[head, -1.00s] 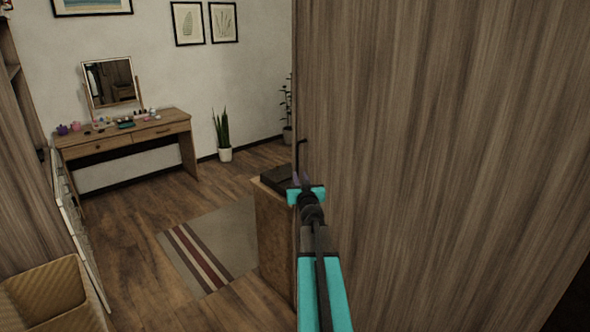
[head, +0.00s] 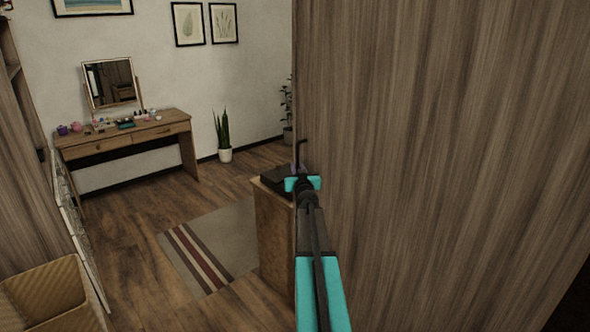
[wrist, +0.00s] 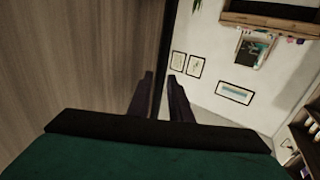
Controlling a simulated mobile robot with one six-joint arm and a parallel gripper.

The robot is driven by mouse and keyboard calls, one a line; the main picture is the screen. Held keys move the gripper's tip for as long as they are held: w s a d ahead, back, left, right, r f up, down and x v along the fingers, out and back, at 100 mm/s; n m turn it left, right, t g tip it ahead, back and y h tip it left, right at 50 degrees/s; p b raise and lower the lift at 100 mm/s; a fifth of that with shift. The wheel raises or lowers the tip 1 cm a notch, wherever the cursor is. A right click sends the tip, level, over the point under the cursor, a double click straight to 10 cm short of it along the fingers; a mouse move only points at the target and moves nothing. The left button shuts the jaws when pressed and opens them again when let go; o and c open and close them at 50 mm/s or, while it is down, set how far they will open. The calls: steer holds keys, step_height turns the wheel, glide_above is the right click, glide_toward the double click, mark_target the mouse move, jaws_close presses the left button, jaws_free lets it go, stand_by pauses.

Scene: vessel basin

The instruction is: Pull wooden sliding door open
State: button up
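The wooden sliding door (head: 440,150) is a tall grey-brown panel filling the right half of the head view. Its face also shows on the left in the wrist view (wrist: 75,60). A thin black handle (head: 300,150) shows at its left edge, just above my gripper (head: 303,182). In the wrist view, my gripper's dark fingers (wrist: 161,98) stand apart, one on each side of a dark upright strip at the door's edge. I cannot tell whether they touch it. The handle's lower part is hidden by my gripper.
A striped rug (head: 225,240) lies on the floor. A dressing table (head: 120,135) with a mirror stands at the back wall. A woven basket (head: 45,290) sits at lower left.

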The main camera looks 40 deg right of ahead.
steer(key=shift+w+d, duration=0.35)
steer(key=shift+w, duration=0.05)
steer(key=shift+c, duration=0.4)
jaws_close()
